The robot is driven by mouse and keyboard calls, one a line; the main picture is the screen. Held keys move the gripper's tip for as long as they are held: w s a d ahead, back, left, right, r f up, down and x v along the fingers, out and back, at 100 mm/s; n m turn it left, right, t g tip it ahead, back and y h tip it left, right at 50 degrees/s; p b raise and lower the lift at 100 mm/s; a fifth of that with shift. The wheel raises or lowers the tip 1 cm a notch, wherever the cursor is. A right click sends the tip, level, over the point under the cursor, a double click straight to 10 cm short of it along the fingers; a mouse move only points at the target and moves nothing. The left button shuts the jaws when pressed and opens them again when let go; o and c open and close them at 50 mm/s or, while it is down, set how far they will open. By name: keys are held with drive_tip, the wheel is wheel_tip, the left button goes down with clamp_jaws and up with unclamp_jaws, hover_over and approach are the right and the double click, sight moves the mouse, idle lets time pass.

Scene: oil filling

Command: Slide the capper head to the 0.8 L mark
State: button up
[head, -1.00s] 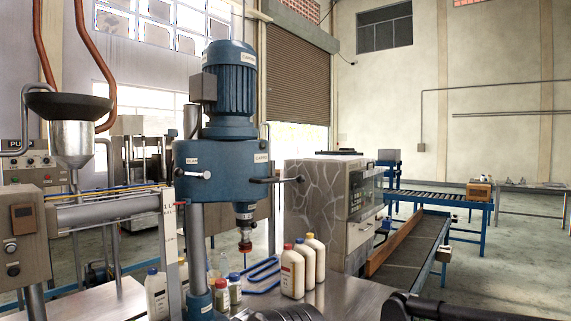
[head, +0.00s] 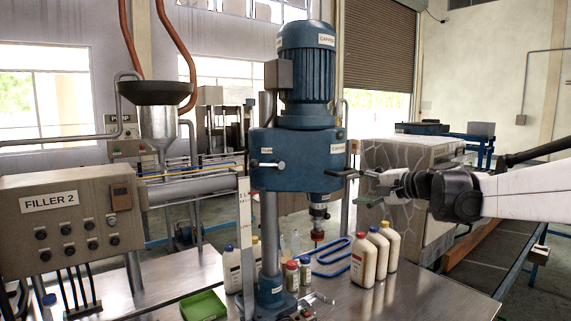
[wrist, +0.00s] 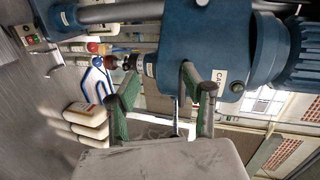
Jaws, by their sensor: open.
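The blue capper head (head: 293,160), with its motor (head: 306,70) on top, sits on a vertical grey column (head: 269,225). A dark-gripped handle (head: 340,173) sticks out from its right side. A white scale strip (head: 243,218) stands left of the column; its marks are too small to read. My gripper (head: 361,186) is open at the handle's outer end, right of the head. In the wrist view, the green-padded fingers of my gripper (wrist: 158,78) are spread close to the capper head (wrist: 207,45). A thin dark rod shows between them; I cannot tell whether they touch it.
Several bottles, including white ones (head: 370,258), stand on the metal table (head: 345,302) below the head. A blue guide (head: 331,258) and a green tray (head: 203,307) are there too. The FILLER 2 panel (head: 70,225) is at left, a stone-patterned machine (head: 405,165) behind my gripper.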

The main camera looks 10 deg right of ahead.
drive_tip(key=m+t, duration=0.2)
approach(349, 174)
drive_tip(key=shift+x, duration=4.85)
drive_tip(key=shift+r, duration=0.2)
clamp_jaws()
drive_tip(key=shift+f, duration=0.1)
